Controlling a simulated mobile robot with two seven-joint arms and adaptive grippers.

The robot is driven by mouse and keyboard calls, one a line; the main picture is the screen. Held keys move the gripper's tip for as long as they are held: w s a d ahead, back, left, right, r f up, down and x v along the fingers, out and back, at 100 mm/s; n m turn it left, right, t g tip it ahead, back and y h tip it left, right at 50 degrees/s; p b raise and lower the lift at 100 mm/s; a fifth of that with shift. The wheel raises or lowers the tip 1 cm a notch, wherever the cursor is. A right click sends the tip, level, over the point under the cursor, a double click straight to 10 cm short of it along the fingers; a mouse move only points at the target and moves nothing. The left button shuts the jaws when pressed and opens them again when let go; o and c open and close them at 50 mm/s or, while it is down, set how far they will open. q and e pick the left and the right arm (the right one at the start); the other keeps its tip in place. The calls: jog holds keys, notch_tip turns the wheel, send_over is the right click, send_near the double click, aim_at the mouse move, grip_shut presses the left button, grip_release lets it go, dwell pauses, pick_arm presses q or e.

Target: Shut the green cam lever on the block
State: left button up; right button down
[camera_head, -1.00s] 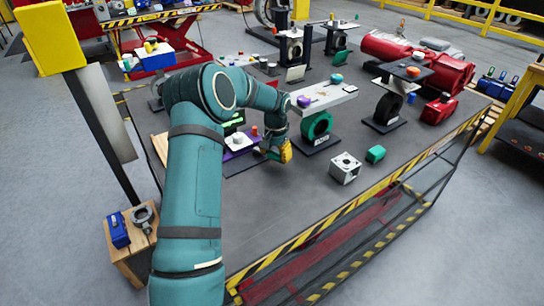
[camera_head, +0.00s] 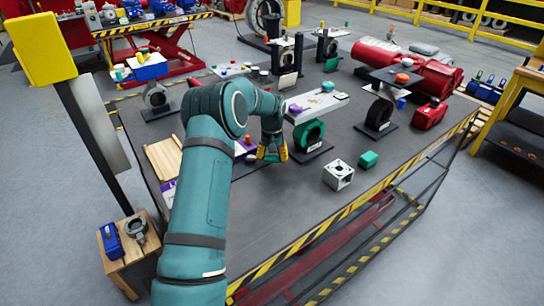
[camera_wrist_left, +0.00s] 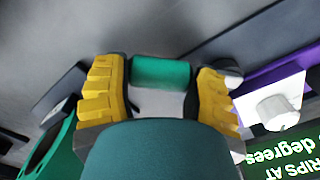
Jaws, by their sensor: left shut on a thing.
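My left gripper (camera_head: 272,152) points down over the table, with its two yellow fingers apart in the head view. In the left wrist view (camera_wrist_left: 160,85) its fingers close on the two ends of a green bar (camera_wrist_left: 161,72), which looks like the cam lever's handle. The lever's block is not clear in either view; my arm and hand hide that area. A purple panel (camera_wrist_left: 265,80) with a white knob (camera_wrist_left: 277,112) and a dark label lies right beside the hand in the wrist view. My right gripper is not in view.
The table front (camera_head: 265,225) is clear.

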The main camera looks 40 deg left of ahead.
pick_arm(q)
jog(key=shift+s+d+f, duration=0.15)
jog(key=shift+s+f, duration=0.1)
jog(key=shift+f, duration=0.3)
jog(key=o, duration=1.4)
jog(key=shift+w, duration=0.1)
jog(key=shift+a, duration=0.2)
jog(key=shift+r, duration=0.1)
